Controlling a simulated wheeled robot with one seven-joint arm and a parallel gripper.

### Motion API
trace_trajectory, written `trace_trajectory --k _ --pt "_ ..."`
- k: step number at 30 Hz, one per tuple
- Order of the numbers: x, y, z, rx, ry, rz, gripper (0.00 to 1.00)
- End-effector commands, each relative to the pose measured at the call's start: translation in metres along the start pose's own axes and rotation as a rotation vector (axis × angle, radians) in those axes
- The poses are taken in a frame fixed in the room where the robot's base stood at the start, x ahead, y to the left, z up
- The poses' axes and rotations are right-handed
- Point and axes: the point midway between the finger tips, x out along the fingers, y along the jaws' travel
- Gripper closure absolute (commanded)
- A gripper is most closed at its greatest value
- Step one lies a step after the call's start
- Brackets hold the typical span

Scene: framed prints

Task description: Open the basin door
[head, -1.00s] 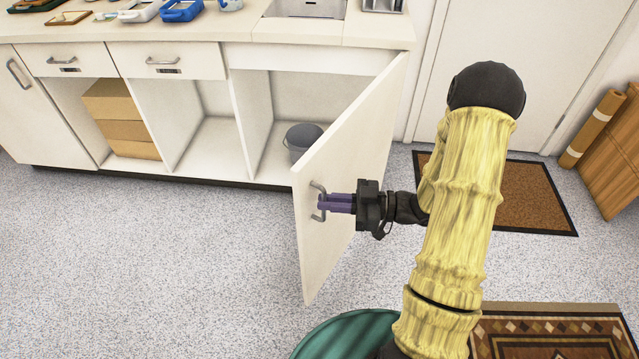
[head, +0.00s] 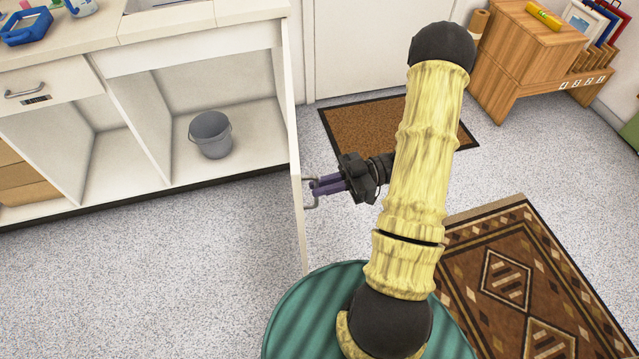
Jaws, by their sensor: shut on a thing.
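The basin door (head: 294,135) is a white cabinet door under the basin (head: 150,3). In the head view it stands swung well out from the cabinet and shows nearly edge-on. Its metal handle (head: 309,193) is on the door's right-hand face, near the free end. My gripper (head: 318,187) has purple fingers and is shut on the handle from the right. The fingers hide part of the handle. The compartment behind the door is open to view, and a grey bucket (head: 211,135) stands inside it.
A brown doormat (head: 365,125) lies behind my arm, and a patterned rug (head: 520,290) lies at the lower right. A wooden cabinet (head: 525,60) stands at the upper right. The speckled floor left of the door (head: 170,280) is clear.

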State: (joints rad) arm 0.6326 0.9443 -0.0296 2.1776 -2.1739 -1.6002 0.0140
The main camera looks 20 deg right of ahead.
Motion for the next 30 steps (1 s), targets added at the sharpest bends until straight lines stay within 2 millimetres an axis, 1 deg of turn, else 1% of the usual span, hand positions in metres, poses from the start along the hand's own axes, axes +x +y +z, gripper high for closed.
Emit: trace_trajectory --k 1,6,7,10,18,22,26,30 --pt "-0.002 0.007 -0.004 -0.013 0.003 0.02 1.0" --pt "-0.002 0.007 -0.004 -0.014 0.003 0.02 1.0" --pt "-0.002 0.007 -0.004 -0.014 0.003 0.02 0.88" --pt "-0.002 0.007 -0.004 -0.013 0.003 0.02 0.69" --pt "-0.001 0.005 -0.002 -0.008 0.002 0.017 0.69" --pt "-0.006 0.005 -0.002 -0.007 0.002 0.017 0.69" --pt "-0.021 0.005 -0.003 -0.008 0.001 0.019 0.69" --pt "-0.046 0.004 -0.003 -0.007 0.001 0.019 0.69"
